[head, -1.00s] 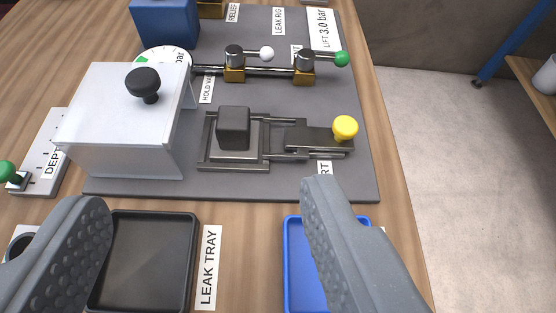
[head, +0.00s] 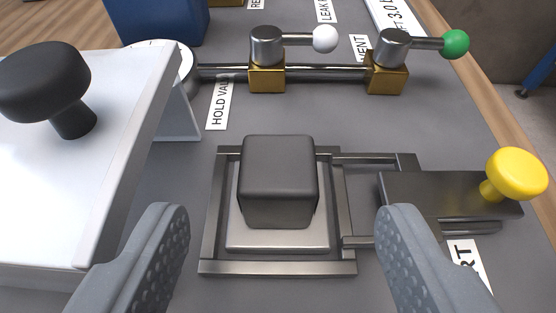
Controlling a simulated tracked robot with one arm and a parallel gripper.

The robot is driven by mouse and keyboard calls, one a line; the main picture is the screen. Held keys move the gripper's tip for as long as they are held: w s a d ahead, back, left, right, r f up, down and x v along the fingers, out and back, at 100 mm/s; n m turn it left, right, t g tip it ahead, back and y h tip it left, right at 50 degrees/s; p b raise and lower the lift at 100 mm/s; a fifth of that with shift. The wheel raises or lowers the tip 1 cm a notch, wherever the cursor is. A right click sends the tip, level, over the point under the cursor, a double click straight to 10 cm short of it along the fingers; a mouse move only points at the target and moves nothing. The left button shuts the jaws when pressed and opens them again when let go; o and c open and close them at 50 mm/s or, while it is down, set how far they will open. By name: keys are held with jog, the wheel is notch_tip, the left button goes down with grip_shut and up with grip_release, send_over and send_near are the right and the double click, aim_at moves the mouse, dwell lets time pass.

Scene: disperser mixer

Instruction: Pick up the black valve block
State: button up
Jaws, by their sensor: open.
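The black valve block (head: 278,182) is a dark cube with rounded edges, in the middle of the head view. It sits upright on a light square plate (head: 240,236) inside a grey metal frame (head: 278,267). My gripper (head: 278,225) is open and empty. Its left finger is to the left of the block and its right finger to the right, both nearer the camera and apart from the block.
A white box (head: 75,180) with a black knob (head: 55,85) stands close on the left. A dark slide with a yellow knob (head: 517,174) is on the right. Behind are brass valves with a white-ball lever (head: 325,39) and a green-ball lever (head: 455,44).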

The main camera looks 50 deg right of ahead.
aim_at(279, 176)
jog(key=shift+b+x, duration=0.7)
jog(key=shift+x, duration=1.85)
jog(key=shift+a, duration=0.1)
jog(key=c, duration=1.2)
